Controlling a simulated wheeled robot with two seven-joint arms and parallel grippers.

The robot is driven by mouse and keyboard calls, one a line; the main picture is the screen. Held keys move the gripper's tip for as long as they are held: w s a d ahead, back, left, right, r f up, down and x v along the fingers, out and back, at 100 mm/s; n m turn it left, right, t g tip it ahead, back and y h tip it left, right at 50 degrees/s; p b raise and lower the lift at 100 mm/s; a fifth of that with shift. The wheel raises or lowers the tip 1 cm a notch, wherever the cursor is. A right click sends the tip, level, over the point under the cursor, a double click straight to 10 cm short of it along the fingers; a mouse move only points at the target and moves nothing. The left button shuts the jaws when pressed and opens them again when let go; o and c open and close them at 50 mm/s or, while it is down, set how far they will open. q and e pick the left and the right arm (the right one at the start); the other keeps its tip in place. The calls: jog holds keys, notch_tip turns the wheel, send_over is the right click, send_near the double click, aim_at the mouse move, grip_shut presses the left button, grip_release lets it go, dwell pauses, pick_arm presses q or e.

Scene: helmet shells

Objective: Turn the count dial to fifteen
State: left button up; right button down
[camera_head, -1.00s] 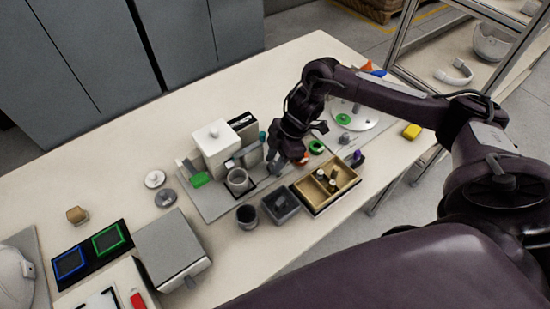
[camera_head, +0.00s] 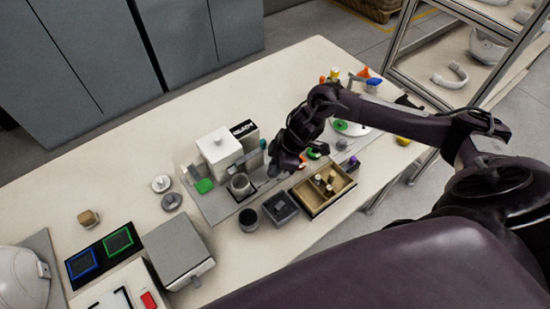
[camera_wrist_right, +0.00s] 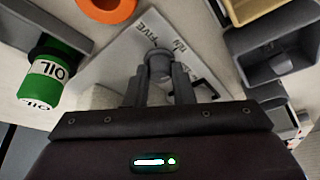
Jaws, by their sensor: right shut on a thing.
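The count dial shows in the right wrist view as a grey round knob (camera_wrist_right: 158,64) on a pale plate (camera_wrist_right: 135,42) with dark lettering; one word reads FIVE, another is partly cut and hard to read. My right gripper (camera_wrist_right: 158,82) is shut on the knob, one finger on each side. There the gripper hides the dial. Which mark the dial points to I cannot tell. My left gripper is not in view.
A green oil can (camera_wrist_right: 45,82) and an orange ring (camera_wrist_right: 107,8) show in the wrist view. The table's back left is clear.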

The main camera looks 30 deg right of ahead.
jog(key=m+p, duration=0.1)
jog(key=p, duration=0.1)
jog(key=m+t+h+p, duration=0.1)
jog(key=m+p, duration=0.3)
jog(key=shift+s+a+r+t+p, duration=0.15)
jog(key=shift+a+r+t+p, duration=0.05)
jog(key=shift+r+t+p, duration=0.1)
jog(key=shift+f+m+t+h+p, duration=0.15)
jog(key=shift+m+h+p, duration=0.15)
jog(key=shift+m+p, duration=0.45)
jog(key=shift+f+m+t+h+p, duration=0.15)
jog(key=shift+m+h+p, duration=0.15)
jog(key=shift+m+p, duration=0.45)
jog(key=shift+r, duration=0.1)
jog(key=c, duration=1.5)
grip_release()
jog(key=v, duration=0.7)
jog(key=shift+r, duration=0.3)
jog(key=shift+s+f, duration=0.1)
jog(key=shift+s, duration=0.1)
